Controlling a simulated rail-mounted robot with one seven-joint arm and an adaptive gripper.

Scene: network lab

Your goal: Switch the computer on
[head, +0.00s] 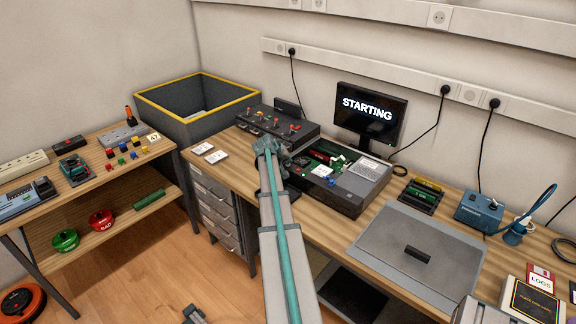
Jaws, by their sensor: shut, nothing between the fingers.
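The computer (352,196) is an open dark case on the wooden bench, with green boards and a light drive or box visible inside. The monitor (369,114) behind it is lit and shows the word STARTING. My gripper and arm cover part of the computer's left front. I cannot tell whether the gripper touches anything.
A grey lid (390,259) with a black handle lies right of the computer. Memory sticks (424,190) and a blue box (479,211) stand behind it. A large yellow-rimmed bin (160,97) stands at the left, beside a shelf table (105,181) with small parts. Cables hang along the wall.

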